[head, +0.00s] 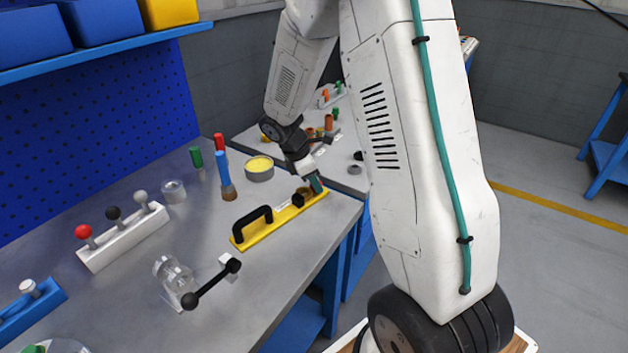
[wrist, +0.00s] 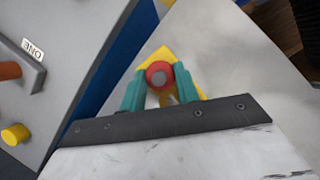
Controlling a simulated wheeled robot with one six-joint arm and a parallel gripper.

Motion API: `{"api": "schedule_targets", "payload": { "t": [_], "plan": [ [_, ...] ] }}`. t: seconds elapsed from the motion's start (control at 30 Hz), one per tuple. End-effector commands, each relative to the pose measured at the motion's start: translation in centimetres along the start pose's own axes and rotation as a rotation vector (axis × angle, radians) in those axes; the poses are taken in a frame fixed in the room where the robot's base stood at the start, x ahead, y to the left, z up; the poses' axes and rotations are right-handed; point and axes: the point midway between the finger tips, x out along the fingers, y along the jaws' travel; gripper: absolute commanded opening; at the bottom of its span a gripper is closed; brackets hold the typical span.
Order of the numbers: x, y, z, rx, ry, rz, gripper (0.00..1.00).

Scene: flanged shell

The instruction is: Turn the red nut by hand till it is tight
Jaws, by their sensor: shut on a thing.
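The red nut (wrist: 153,69) shows in the wrist view as a red ring around a grey round centre. My gripper (wrist: 160,82) has its two green fingers on either side of it and is shut on it. The nut sits over a yellow piece (wrist: 190,84). In the head view my gripper (head: 316,185) is at the far right end of a yellow bar (head: 262,232) with a black handle (head: 251,222). I cannot make out the nut in the head view; the gripper hides it.
A yellow-filled tin (head: 259,168) and a blue-topped cylinder (head: 225,175) stand behind the bar. A black lever (head: 212,284) lies in front, and a white block with knobs (head: 124,236) to the left. The bench's right edge is close by the gripper.

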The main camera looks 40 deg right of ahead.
Motion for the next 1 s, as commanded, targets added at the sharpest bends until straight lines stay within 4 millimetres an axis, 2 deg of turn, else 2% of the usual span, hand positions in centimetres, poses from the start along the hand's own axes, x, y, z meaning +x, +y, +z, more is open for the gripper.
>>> {"api": "schedule_targets", "payload": {
  "t": [0.47, 0.5, 0.57, 0.6, 0.87, 1.0],
  "plan": [
    [0.0, 0.0, 0.0, 0.000, 0.000, 0.001, 0.08],
    [0.0, 0.0, 0.0, 0.000, 0.000, 0.001, 0.34],
    [0.0, 0.0, 0.0, 0.000, 0.000, 0.001, 0.51],
    [0.0, 0.0, 0.0, 0.000, 0.000, 0.001, 0.53],
    [-0.1, 0.0, 0.0, 0.000, 0.000, 0.001, 0.53],
    [-1.4, 0.1, 0.0, 0.000, 0.000, 0.004, 0.53]
  ]
}}
